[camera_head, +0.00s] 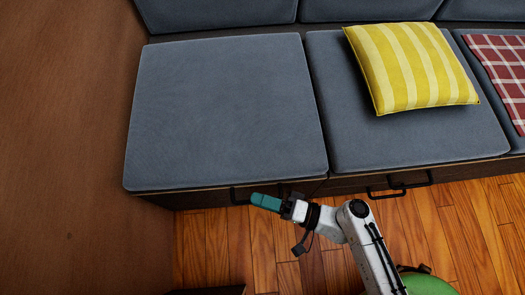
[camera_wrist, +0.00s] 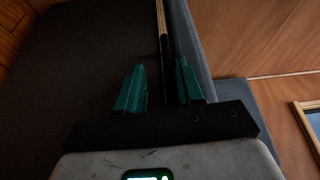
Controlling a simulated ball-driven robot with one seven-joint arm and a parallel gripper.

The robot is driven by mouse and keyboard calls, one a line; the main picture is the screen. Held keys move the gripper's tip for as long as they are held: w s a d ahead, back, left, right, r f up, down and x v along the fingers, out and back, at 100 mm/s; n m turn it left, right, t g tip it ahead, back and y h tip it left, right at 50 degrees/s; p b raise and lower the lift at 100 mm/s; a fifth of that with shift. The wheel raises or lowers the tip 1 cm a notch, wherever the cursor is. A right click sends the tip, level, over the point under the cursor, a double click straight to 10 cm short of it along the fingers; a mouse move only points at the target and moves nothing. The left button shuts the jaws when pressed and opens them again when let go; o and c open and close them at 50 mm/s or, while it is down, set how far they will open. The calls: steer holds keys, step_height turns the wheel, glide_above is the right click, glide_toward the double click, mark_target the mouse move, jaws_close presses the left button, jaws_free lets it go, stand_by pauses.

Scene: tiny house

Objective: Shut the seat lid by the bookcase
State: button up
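The seat lid (camera_head: 225,110) with its grey-blue cushion is at the left of the bench in the head view, beside a tall brown wooden panel (camera_head: 70,140). It looks flat or nearly so; I cannot tell whether a small gap remains under it. A thin dark strip with a pale wooden end and the grey-blue cushion side (camera_wrist: 192,45) show beyond the fingers; contact is unclear.
A second cushioned seat (camera_head: 400,135) adjoins on the right, with a yellow striped pillow (camera_head: 412,68) on it. A red plaid cloth (camera_head: 503,70) lies farther right. Black handles (camera_head: 400,188) stick out from the bench front. Wooden floor (camera_head: 235,245) is open in front.

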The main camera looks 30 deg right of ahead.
steer(key=p+v, duration=0.2)
steer(key=v, duration=0.8)
steer(key=shift+s+d, duration=0.25)
steer(key=shift+f, duration=0.1)
